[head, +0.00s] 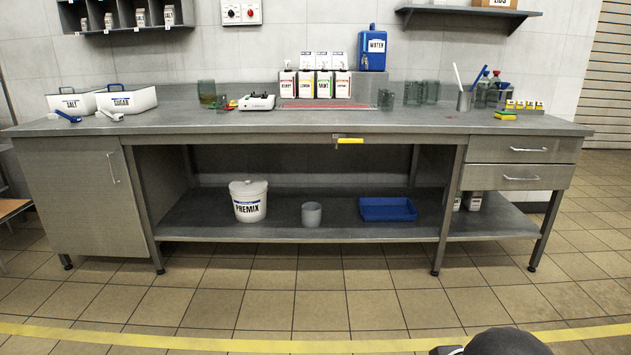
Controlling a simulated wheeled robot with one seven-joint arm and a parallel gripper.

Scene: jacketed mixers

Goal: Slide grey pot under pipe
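A small grey pot (311,214) stands upright on the lower shelf of the steel bench, between a white PREMIX bucket (249,201) and a blue tray (387,209). It touches neither of them. No pipe can be clearly made out. A yellow bar (350,141) sits at the bench's front edge, above and to the right of the pot; what it belongs to is too small to tell. A dark rounded part at the bottom right seems to be my own arm. My gripper's fingers are not in view.
The bench top (215,122) carries labelled dispensers (325,84), a blue WATER container (372,50), green glasses (430,92) and SUGAR (126,100) and SALT bins (72,104). Bench legs (449,210) frame the open shelf. The tiled floor in front is clear, crossed by a yellow line.

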